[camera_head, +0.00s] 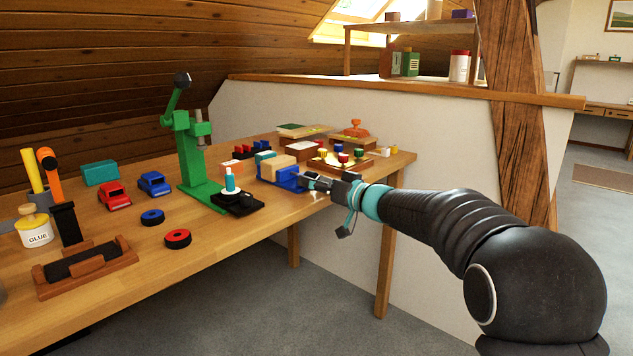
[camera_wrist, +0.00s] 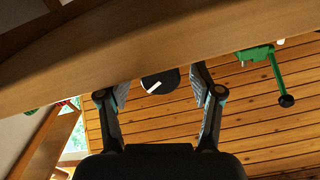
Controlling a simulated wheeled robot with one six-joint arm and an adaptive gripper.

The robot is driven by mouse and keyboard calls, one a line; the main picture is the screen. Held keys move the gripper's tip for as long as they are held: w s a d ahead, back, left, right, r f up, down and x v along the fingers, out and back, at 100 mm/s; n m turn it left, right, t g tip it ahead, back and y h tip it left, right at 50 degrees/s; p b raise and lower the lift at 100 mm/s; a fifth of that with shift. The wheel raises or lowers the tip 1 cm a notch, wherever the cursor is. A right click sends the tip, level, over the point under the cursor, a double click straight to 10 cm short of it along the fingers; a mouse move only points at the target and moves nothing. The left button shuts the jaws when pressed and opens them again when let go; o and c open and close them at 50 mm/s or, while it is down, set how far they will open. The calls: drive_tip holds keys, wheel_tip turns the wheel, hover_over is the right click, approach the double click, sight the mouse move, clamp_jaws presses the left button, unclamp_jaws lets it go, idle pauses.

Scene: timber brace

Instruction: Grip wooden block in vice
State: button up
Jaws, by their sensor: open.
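The blue vice (camera_head: 289,180) stands near the front edge of the workbench. The pale wooden block (camera_head: 277,167) sits at the vice, its top showing above the blue body. I cannot tell whether the jaws touch it. My gripper (camera_head: 309,182) is at the vice's front right side. In the wrist view my gripper (camera_wrist: 160,88) is open, its two fingers on either side of a black round knob (camera_wrist: 157,80) with a white mark. The knob appears to be the vice's. The block and the vice body are not clear in that view.
A green drill press (camera_head: 190,150) stands left of the vice and shows upside down in the wrist view (camera_wrist: 257,54). Several small items crowd the bench behind the vice. A wooden post (camera_head: 517,110) rises on the right. The front bench edge (camera_head: 215,262) is clear.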

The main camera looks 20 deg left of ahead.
drive_tip(key=c, duration=1.1)
drive_tip(key=shift+f+m+b, duration=0.25)
drive_tip(key=shift+m+b, duration=0.25)
drive_tip(key=shift+b, duration=0.6)
drive_tip(key=shift+c, duration=0.2)
drive_tip(key=shift+r+m+b, duration=0.25)
drive_tip(key=shift+m+b, duration=0.7)
drive_tip(key=shift+m, duration=0.05)
drive_tip(key=o, duration=1.1)
drive_tip(key=shift+s, duration=0.1)
drive_tip(key=shift+o, duration=0.2)
drive_tip(key=shift+p, duration=0.45)
